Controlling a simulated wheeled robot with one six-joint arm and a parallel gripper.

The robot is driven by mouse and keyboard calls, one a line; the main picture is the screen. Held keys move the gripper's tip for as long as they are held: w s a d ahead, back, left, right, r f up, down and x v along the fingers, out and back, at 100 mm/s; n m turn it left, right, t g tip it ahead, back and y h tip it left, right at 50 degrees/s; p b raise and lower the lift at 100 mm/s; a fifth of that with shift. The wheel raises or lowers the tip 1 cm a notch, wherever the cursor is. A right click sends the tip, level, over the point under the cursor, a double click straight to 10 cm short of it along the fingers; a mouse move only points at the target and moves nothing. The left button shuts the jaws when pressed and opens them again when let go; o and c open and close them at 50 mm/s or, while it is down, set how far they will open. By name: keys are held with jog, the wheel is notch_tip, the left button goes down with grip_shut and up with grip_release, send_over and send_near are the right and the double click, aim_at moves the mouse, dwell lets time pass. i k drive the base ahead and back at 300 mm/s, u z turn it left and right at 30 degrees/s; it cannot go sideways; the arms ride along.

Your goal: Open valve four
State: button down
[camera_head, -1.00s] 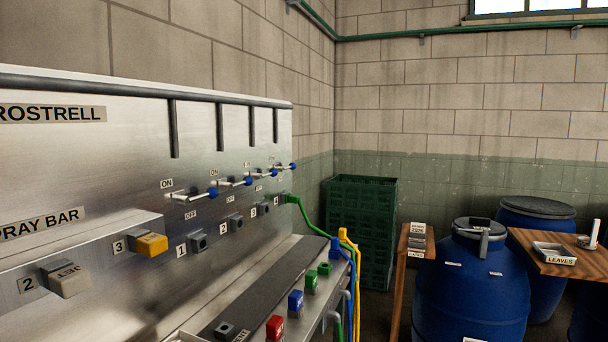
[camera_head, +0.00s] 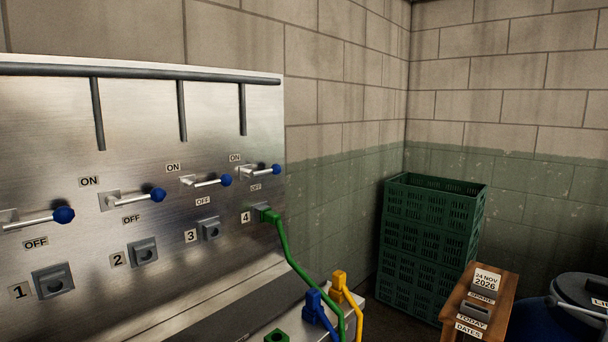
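Valve four's lever (camera_head: 260,170) is the rightmost in a row of levers on the steel panel. Its blue knob points to the right, and the handle lies near horizontal. An ON label (camera_head: 235,157) is above its pivot, and an OFF label (camera_head: 256,187) is just below the handle. Below it is socket 4 (camera_head: 262,213), with a green hose (camera_head: 284,245) plugged in. The other levers (camera_head: 206,181) also point right. Sockets 3 (camera_head: 211,228), 2 (camera_head: 143,252) and 1 (camera_head: 53,280) look empty. My gripper is not in view.
Blue (camera_head: 318,308) and yellow (camera_head: 346,290) hose ends stand on the ledge at the panel's foot, close to the green hose. Stacked green crates (camera_head: 430,250) stand right of the panel. A wooden stand (camera_head: 484,302) and a blue barrel (camera_head: 575,320) are at lower right.

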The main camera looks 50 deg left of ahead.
aim_at(276, 169)
jog(key=u, duration=0.75)
jog(key=i, duration=1.8)
jog(key=u, duration=0.95)
